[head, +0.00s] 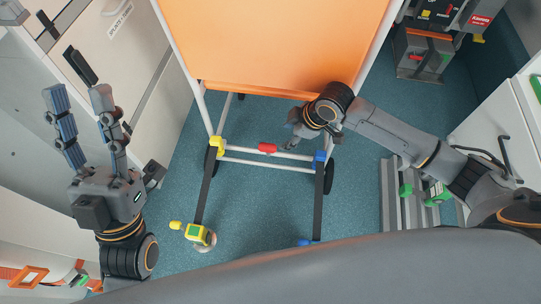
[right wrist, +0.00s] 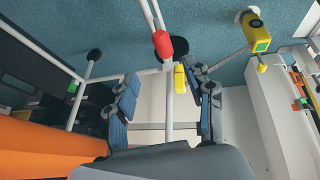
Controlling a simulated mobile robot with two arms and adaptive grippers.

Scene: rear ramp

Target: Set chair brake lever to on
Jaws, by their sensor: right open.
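The chair (head: 290,50) has an orange panel on a white frame. A red handle-like piece (head: 267,148), which may be the brake lever, sits on its low white crossbar. In the right wrist view this red piece (right wrist: 163,44) is beyond the fingertips. My right gripper (head: 298,130) is beside the chair frame, above and right of the red piece in the head view. Its fingers (right wrist: 160,80) are spread, with a white bar showing between them. It appears to hold nothing. My left gripper (head: 82,105) is open and empty at the far left, away from the chair.
A yellow clip (head: 217,144) and a blue clip (head: 320,157) mark the crossbar ends. Dark straps run along the blue floor (head: 260,210). A yellow-green buckle (head: 195,233) lies front left. Grey steps (head: 392,190) and a white cabinet (head: 490,125) stand right.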

